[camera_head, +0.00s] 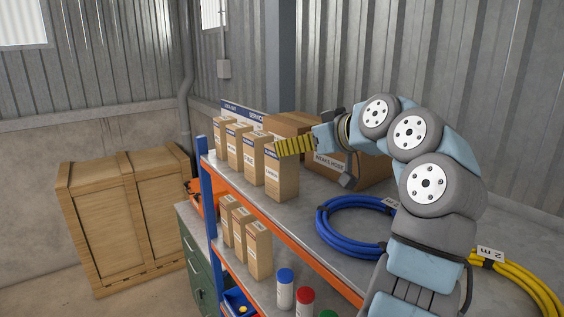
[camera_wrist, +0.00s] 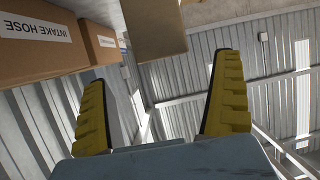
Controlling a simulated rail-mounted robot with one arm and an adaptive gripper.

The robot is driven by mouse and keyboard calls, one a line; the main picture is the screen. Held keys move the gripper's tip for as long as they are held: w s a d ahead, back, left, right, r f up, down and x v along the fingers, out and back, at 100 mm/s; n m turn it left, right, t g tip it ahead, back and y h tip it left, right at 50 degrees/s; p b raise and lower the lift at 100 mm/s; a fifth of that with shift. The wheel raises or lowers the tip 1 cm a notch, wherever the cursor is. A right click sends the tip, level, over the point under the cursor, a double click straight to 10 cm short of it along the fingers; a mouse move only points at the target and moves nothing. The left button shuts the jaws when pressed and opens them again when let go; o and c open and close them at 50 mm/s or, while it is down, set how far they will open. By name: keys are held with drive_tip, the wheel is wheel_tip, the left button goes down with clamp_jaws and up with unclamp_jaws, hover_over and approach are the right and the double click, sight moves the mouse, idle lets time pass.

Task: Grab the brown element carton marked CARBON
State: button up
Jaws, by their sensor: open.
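The brown carton that appears to read CARBON (camera_head: 282,180) stands upright at the near end of a row on the upper shelf. It has a dark blue band near its top, and its label is small and hard to read. My gripper (camera_head: 283,147) is open, with its yellow ribbed fingers at the top of this carton, overlapping its upper edge in the head view. In the wrist view my gripper (camera_wrist: 162,70) has its two fingers spread wide. A plain brown carton face (camera_wrist: 155,28) shows at the top between them, with no label visible. Contact cannot be told.
Similar cartons (camera_head: 253,160) stand close behind in the row. A large INTAKE HOSE box (camera_head: 370,172) sits right of my gripper; it also shows in the wrist view (camera_wrist: 40,40). A blue hose coil (camera_head: 330,232) lies on the shelf. More cartons (camera_head: 258,250) stand below.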

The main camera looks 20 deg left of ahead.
sight(282, 171)
drive_tip(key=p+x, duration=0.3)
drive_tip(key=shift+a, duration=0.45)
drive_tip(key=p+x, duration=0.2)
drive_tip(key=shift+w+a+f, duration=0.1)
drive_tip(key=shift+w+a, duration=0.05)
drive_tip(key=shift+a, duration=0.1)
drive_tip(key=shift+w+a+f+p, duration=0.1)
drive_tip(key=shift+a+f+p, duration=0.1)
drive_tip(key=shift+f+p, duration=0.1)
drive_tip(key=c, duration=1.4)
